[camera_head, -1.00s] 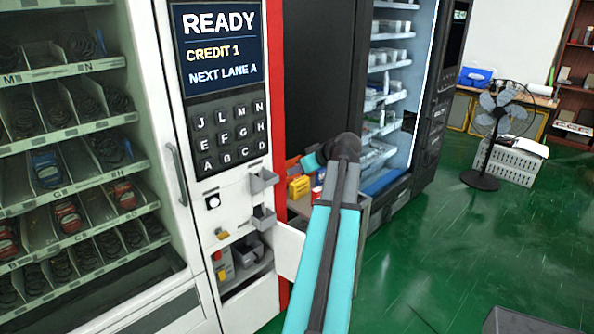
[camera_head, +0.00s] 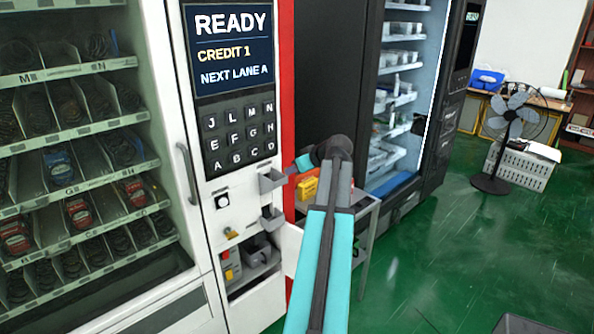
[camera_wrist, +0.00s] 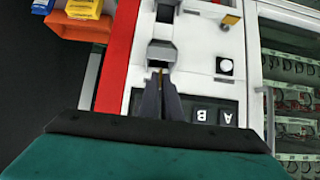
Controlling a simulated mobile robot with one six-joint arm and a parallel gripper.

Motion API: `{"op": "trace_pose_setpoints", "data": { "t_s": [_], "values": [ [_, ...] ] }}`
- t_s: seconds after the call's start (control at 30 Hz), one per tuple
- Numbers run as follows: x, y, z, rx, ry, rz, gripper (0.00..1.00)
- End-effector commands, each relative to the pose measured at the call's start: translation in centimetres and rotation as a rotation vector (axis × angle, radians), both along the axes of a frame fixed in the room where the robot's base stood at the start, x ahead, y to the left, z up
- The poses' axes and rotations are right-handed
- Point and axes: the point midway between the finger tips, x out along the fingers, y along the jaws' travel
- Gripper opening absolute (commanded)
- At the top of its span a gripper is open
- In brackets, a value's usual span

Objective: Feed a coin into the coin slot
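I cannot tell for sure which part is the coin slot. My gripper (camera_wrist: 159,80) shows in the wrist view, upside down, with its dark fingertips nearly together. A thin brownish edge, seemingly a coin (camera_wrist: 160,72), shows between the tips. They are in front of the panel beside the upper grey cup (camera_wrist: 161,53). Contact is unclear.
The lower grey cup (camera_head: 272,218) and an open bin (camera_head: 257,260) are below. A shelf with yellow boxes (camera_head: 307,188) stands right of the red strip (camera_head: 287,100). The glass snack machine (camera_head: 75,150) is at left.

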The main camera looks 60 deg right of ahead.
Motion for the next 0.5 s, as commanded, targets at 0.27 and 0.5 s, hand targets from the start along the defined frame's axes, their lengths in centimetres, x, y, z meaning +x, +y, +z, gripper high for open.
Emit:
{"op": "trace_pose_setpoints", "data": {
  "t_s": [0.27,0.5],
  "values": [
    [1.7,-0.6,-0.6,0.001,0.001,0.001,0.0],
    [3.2,-1.1,-1.0,-0.001,0.0,0.001,0.0]
  ]
}}
